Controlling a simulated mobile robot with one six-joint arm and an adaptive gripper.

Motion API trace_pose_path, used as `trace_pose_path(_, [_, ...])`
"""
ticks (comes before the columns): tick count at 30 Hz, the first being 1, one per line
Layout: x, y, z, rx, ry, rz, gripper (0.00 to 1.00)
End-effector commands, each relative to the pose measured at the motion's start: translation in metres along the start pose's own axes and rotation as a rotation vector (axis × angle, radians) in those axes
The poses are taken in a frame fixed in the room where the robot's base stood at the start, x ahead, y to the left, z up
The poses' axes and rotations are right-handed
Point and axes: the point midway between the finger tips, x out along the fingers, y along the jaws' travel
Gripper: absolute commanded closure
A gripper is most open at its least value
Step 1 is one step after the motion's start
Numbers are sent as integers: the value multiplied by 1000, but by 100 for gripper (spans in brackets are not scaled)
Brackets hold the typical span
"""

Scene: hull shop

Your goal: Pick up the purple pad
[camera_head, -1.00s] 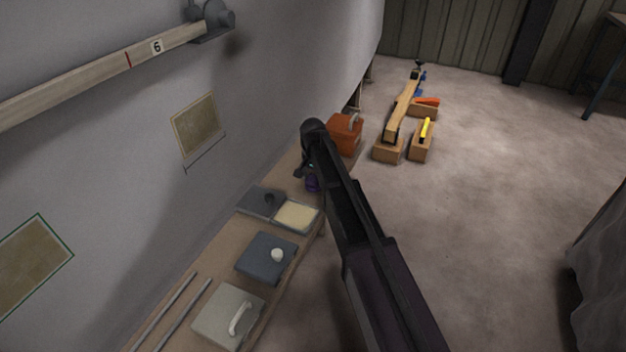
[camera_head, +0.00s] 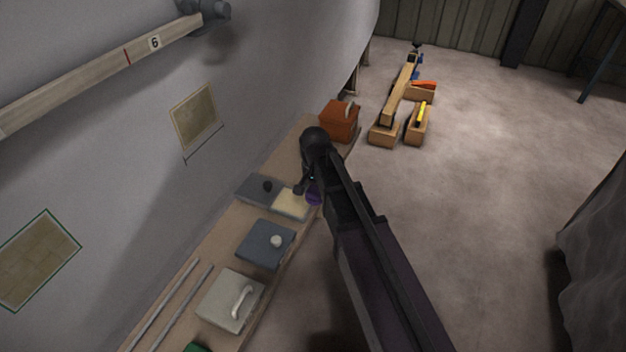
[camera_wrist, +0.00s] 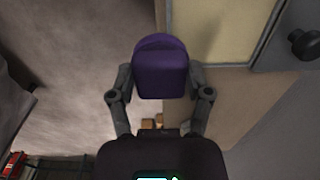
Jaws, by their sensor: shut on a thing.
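The purple pad (camera_wrist: 160,72) is a rounded purple block between my two fingers in the wrist view. My gripper (camera_wrist: 160,85) is shut on it, with a finger against each side. In the head view, a bit of the purple pad (camera_head: 314,195) shows beside my gripper (camera_head: 308,186), near the bench edge next to the cream-topped box. My arm hides much of the gripper in that view. I cannot tell exactly how high the pad is above the bench.
The narrow bench (camera_head: 192,264) runs along the grey hull wall. On it are a cream-topped box (camera_head: 290,203), a dark box with a white knob (camera_head: 262,246), a pale box with a handle (camera_head: 224,303) and an orange box (camera_head: 338,120). Open floor lies to the right.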

Motion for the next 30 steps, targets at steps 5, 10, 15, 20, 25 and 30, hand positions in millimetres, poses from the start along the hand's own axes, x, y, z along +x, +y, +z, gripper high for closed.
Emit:
trace_pose_path(5, [-1, 7, 12, 0, 0, 0, 84])
trace_pose_path(10, [-1, 7, 13, 0, 0, 0, 84])
trace_pose_path(15, [-1, 7, 13, 0, 0, 0, 84])
trace_pose_path(20, [-1, 7, 13, 0, 0, 0, 84])
trace_pose_path(25, [-1, 7, 13, 0, 0, 0, 47])
trace_pose_path(30, [-2, 7, 13, 0, 0, 0, 73])
